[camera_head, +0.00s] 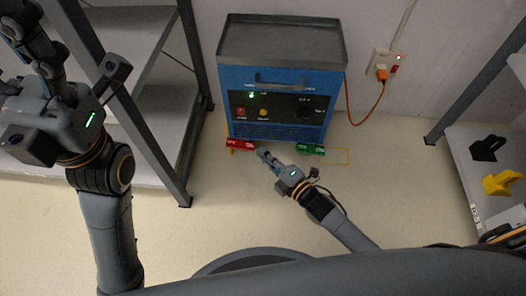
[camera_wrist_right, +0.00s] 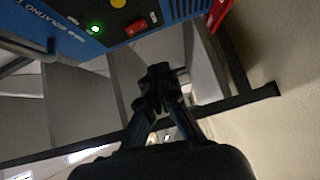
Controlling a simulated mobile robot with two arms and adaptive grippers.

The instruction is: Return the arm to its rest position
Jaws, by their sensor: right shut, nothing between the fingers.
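My right gripper (camera_head: 264,155) is low in front of the blue machine (camera_head: 290,87) in the head view, between a red item and a green item. In the right wrist view its fingers (camera_wrist_right: 158,85) are together and empty, with the machine's blue front (camera_wrist_right: 110,22) above left. My left arm comes in from the left in the head view. Its wrist body (camera_head: 60,125) is large and close to the camera, beside the left shelf rack; the left gripper (camera_head: 30,25) is near the top left corner, and its fingers do not show clearly.
A red item (camera_head: 241,144) and a green item (camera_head: 311,149) lie at the machine's foot. An orange cord (camera_head: 368,114) runs to a wall socket (camera_head: 384,64). Shelf racks stand left (camera_head: 165,120) and right (camera_head: 465,170); the right one holds black and yellow parts. The floor around is open.

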